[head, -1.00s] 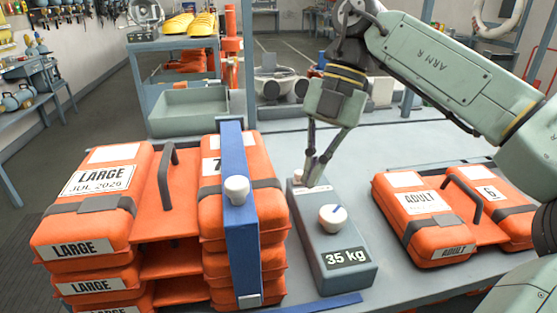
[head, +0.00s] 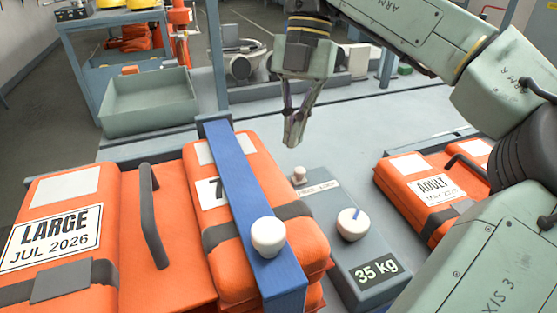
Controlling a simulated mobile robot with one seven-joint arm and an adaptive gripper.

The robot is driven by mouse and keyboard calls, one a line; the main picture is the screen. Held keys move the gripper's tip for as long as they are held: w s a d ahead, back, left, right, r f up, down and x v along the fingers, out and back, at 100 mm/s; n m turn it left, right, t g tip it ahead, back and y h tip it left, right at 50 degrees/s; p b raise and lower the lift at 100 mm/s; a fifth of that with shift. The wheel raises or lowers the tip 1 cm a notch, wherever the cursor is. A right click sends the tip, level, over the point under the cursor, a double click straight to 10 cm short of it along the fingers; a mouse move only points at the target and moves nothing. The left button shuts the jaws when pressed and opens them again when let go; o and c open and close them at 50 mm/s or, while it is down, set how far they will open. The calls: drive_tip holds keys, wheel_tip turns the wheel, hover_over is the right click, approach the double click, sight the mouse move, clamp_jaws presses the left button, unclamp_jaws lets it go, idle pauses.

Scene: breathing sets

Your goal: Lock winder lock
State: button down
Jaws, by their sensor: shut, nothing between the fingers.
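The grey winder box (head: 335,238) stands on the table, marked "35 kg" at its front. At its far end is a small pale peg (head: 300,175) beside a white label, partly readable as "LOCK". A white knob (head: 352,224) with a blue mark sits on its top. My gripper (head: 293,140) is shut and empty, pointing down. In the picture it is just above the peg, with a visible gap between them. I cannot tell from this view whether the lock is engaged.
A blue strap bar (head: 235,190) with a white knob (head: 268,237) crosses the orange case left of the box. Orange "LARGE" (head: 70,225) and "ADULT" (head: 430,190) cases flank the area.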

sight(300, 172)
drive_tip(key=shift+w, duration=0.25)
wheel_tip(300, 172, down, 9)
drive_tip(key=p, duration=0.1)
drive_tip(key=shift+w+f, duration=0.2)
drive_tip(key=shift+w, duration=0.1)
idle(0.7)
